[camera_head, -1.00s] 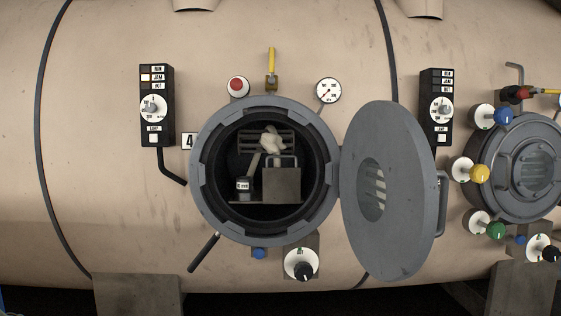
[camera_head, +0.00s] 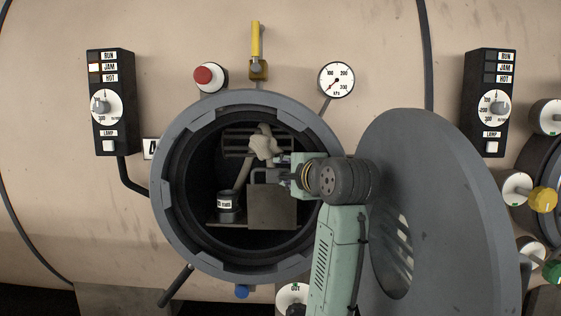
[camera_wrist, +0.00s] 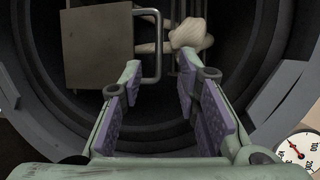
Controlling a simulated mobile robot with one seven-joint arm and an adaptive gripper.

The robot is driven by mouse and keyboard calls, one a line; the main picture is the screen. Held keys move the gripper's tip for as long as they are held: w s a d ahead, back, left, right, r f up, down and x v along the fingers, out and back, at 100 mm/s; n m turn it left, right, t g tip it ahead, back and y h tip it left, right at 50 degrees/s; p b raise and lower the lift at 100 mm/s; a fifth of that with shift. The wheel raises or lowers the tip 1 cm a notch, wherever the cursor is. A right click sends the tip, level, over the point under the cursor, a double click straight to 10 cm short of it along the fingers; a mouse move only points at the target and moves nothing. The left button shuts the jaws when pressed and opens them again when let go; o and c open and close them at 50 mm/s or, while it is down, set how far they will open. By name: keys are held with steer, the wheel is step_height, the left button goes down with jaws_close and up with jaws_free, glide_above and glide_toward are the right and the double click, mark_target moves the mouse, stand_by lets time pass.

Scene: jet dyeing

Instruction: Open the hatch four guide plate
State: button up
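Hatch four's round grey opening (camera_head: 179,135) stands open, its door (camera_head: 450,200) swung to the right. Inside is the guide plate (camera_head: 272,210), a brown-grey square panel with a bar handle (camera_head: 256,174) along its top edge. In the wrist view the guide plate (camera_wrist: 97,45) is at the upper left, with the U-shaped handle (camera_wrist: 157,50) on its side. My gripper (camera_head: 281,172) reaches into the opening by the handle. In the wrist view my gripper (camera_wrist: 158,76) is open, with the handle's end ahead between its fingertips. Contact cannot be told.
A pale cloth bundle (camera_head: 264,144) hangs right behind the handle, before a dark slatted grille (camera_head: 238,143). A small labelled pot (camera_head: 225,207) stands left of the plate.

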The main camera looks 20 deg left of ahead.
steer(key=p, duration=0.4)
glide_above(272, 199)
steer(key=f, duration=0.2)
steer(key=shift+w+a, duration=0.15)
steer(key=shift+w, duration=0.05)
steer(key=shift+c, duration=0.6)
jaws_close()
